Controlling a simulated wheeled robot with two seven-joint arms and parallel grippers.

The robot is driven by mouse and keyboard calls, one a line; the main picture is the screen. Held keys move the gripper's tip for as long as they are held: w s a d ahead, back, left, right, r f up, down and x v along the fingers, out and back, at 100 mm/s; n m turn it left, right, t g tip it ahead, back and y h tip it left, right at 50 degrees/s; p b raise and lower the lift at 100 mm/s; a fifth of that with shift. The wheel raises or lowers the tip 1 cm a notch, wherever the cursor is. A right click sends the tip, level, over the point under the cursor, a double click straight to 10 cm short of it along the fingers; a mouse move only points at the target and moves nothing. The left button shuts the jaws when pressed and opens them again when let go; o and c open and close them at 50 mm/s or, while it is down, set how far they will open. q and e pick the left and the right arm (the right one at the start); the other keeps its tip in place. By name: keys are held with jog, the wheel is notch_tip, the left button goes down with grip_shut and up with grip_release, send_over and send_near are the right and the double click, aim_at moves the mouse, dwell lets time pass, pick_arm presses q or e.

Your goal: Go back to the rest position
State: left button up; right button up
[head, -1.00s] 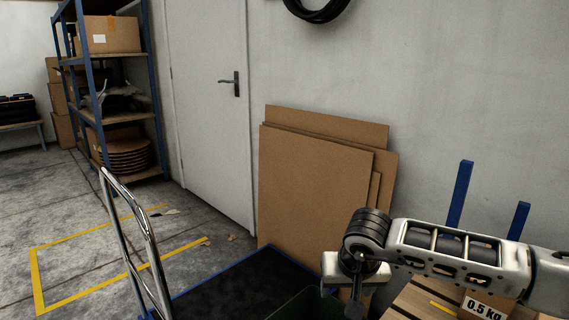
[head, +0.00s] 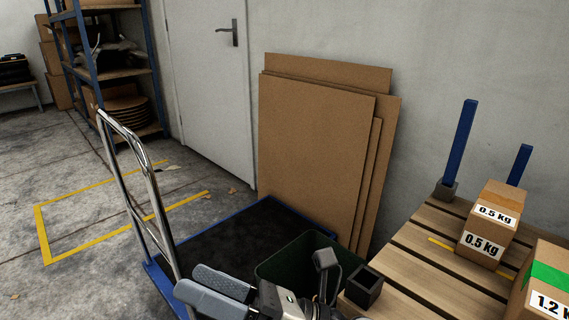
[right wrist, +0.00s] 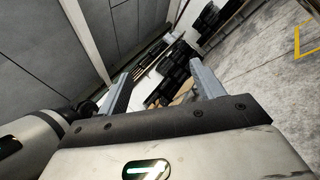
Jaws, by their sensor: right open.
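My right gripper (head: 192,281) is at the bottom middle of the head view, its two grey fingers pointing left. The fingers are apart and nothing shows between them. In the right wrist view the open gripper (right wrist: 158,82) has only the distant room between its fingers. In the head view it is in front of the flatbed trolley and the dark green bin (head: 296,262). My left gripper is not in view.
The blue-edged trolley (head: 240,232) has a chrome handle (head: 130,150) at left. A slatted wooden pallet (head: 408,262) at right bears cardboard boxes, one marked 0.5 Kg (head: 490,222). Brown boards (head: 312,140) lean on the wall. Floor at left is clear.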

jog(key=w+d+f+m+t+h+b, duration=0.15)
jog(key=d+f+m+t+h, duration=0.35)
jog(key=m, duration=0.9)
jog(key=w+d+f+m+t+h+b, duration=0.1)
jog(key=w+d+f+m+t+h, duration=0.2)
jog(key=d+m+t+h, duration=0.7)
jog(key=s+d+f+m+g+b, duration=0.15)
jog(key=s+f+m+g, duration=0.45)
jog(key=f+m, duration=0.85)
pick_arm(q)
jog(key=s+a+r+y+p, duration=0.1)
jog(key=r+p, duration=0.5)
jog(key=p, duration=0.6)
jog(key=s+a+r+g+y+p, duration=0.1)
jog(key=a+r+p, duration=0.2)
jog(key=p, duration=1)
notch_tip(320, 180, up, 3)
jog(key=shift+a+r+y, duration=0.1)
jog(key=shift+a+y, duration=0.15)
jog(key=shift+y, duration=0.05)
pick_arm(e)
jog(key=s+d+r+m+g+h, duration=0.1)
jog(key=d+r, duration=0.1)
jog(key=r, duration=0.5)
jog(key=d+r+m+g+h, duration=0.1)
jog(key=d+r+h, duration=0.1)
jog(key=r, duration=0.5)
jog(key=shift+s+d+r+m+g+h, duration=0.3)
jog(key=shift+s+d+m, duration=0.1)
jog(key=shift+d, duration=0.45)
